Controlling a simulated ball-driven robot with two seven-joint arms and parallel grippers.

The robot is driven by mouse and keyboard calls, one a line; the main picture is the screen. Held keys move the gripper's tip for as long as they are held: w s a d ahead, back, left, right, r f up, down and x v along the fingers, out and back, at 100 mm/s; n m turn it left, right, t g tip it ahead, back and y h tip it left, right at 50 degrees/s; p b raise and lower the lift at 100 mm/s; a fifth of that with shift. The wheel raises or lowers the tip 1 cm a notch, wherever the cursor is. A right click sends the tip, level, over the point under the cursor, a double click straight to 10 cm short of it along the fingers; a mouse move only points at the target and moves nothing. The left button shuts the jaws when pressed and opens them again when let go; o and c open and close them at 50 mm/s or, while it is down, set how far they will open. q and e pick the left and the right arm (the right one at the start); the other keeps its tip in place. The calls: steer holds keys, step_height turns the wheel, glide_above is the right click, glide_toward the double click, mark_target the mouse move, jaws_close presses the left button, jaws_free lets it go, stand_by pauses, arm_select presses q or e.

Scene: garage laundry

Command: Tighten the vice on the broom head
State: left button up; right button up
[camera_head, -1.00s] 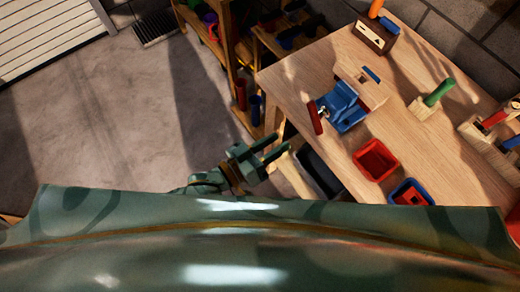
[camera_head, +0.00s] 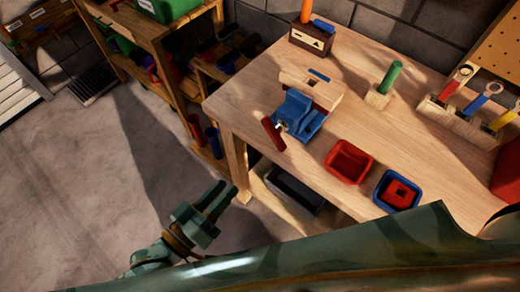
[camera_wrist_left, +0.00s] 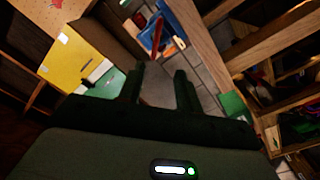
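The blue vice (camera_head: 311,124) is fixed near the left edge of the workbench. Its red handle (camera_head: 273,134) sticks out on the left side, tilted. A pale wooden block with a dark hole, seemingly the broom head (camera_head: 322,92), sits at the vice jaws; whether the jaws touch it I cannot tell. My left gripper (camera_head: 222,199) is below and left of the bench corner, apart from the handle. Its two fingers are open and empty in the left wrist view (camera_wrist_left: 159,80). My right gripper is not in view.
On the workbench (camera_head: 255,90) are a red bin (camera_head: 336,164), a blue bin (camera_head: 382,194), a green-handled tool (camera_head: 390,76) and a tool rack (camera_head: 455,122). A wooden shelf (camera_head: 150,38) stands behind on the left. Open floor (camera_head: 80,180) lies left.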

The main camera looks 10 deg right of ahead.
mark_target(271, 139)
arm_select(q)
steer(key=x, duration=0.5)
steer(key=b+x, duration=0.1)
steer(key=x, duration=0.5)
steer(key=r+x, duration=0.1)
steer(key=x, duration=0.4)
steer(key=shift+d+b, duration=0.25)
steer(key=shift+b, duration=0.05)
jaws_close()
steer(key=m+p, duration=0.2)
steer(key=m, duration=0.1)
steer(key=shift+w+r+p, duration=0.1)
steer(key=shift+r+p, duration=0.15)
steer(key=shift+p, duration=0.15)
steer(key=shift+f+m+p, duration=0.1)
steer(key=shift+m+p, duration=0.25)
steer(key=shift+m, duration=0.45)
steer(key=shift+f+m, duration=0.15)
steer(key=shift+m, duration=0.25)
steer(key=shift+f, duration=0.15)
